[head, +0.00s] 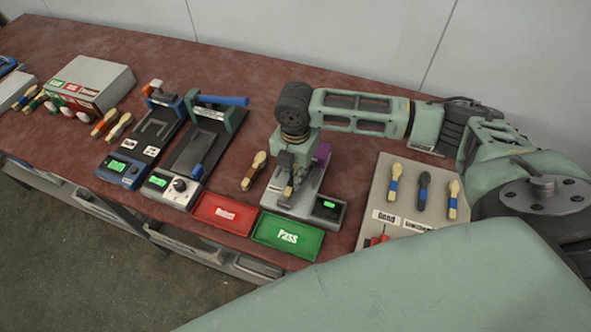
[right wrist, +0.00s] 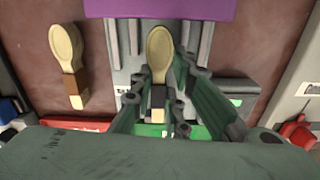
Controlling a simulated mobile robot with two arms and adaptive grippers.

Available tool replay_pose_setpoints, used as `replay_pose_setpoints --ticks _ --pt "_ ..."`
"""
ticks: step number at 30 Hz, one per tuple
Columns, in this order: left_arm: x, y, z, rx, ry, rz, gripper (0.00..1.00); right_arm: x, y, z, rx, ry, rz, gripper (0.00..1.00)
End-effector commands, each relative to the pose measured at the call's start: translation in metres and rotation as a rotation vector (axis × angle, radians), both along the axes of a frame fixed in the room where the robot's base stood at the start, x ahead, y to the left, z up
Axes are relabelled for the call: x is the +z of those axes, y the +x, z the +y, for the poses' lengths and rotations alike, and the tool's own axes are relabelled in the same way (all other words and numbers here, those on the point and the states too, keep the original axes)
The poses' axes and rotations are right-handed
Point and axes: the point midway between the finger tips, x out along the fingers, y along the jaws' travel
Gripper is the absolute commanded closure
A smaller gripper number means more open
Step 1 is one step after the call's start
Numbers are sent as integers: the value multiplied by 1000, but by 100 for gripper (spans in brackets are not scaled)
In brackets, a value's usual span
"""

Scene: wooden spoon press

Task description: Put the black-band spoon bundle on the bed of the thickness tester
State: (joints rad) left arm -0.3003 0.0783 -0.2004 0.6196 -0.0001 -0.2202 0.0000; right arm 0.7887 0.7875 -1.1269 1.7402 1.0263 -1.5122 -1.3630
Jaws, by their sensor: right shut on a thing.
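In the right wrist view, my right gripper (right wrist: 160,98) is shut on the black-band spoon bundle (right wrist: 159,52), a pale wooden bundle with a dark band between the fingers. In the head view the right gripper (head: 288,190) points down over the thickness tester (head: 307,203), a grey device with a purple part and a green display. The bundle lies over the grey bed; whether it touches the bed is unclear. The gripper hides most of the bundle in the head view. My left gripper is not in view.
A brown-band bundle (head: 254,171) lies left of the tester. A red tray (head: 225,213) and green Pass tray (head: 288,236) sit in front. Two other testers (head: 205,150) (head: 145,135) stand left. A grey board (head: 410,200) with several bundles lies right.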

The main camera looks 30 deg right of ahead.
Motion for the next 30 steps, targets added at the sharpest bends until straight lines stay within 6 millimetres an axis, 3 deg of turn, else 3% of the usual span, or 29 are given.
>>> replay_pose_setpoints --ticks 18,19,24,30 --pt "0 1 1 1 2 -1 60 -12 0 1 0 1 -1 100" --pt "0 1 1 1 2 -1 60 -12 0 1 0 1 -1 84" --pt "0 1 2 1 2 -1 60 -12 0 1 0 1 -1 69" --pt "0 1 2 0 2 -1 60 -12 0 0 0 0 0 66"
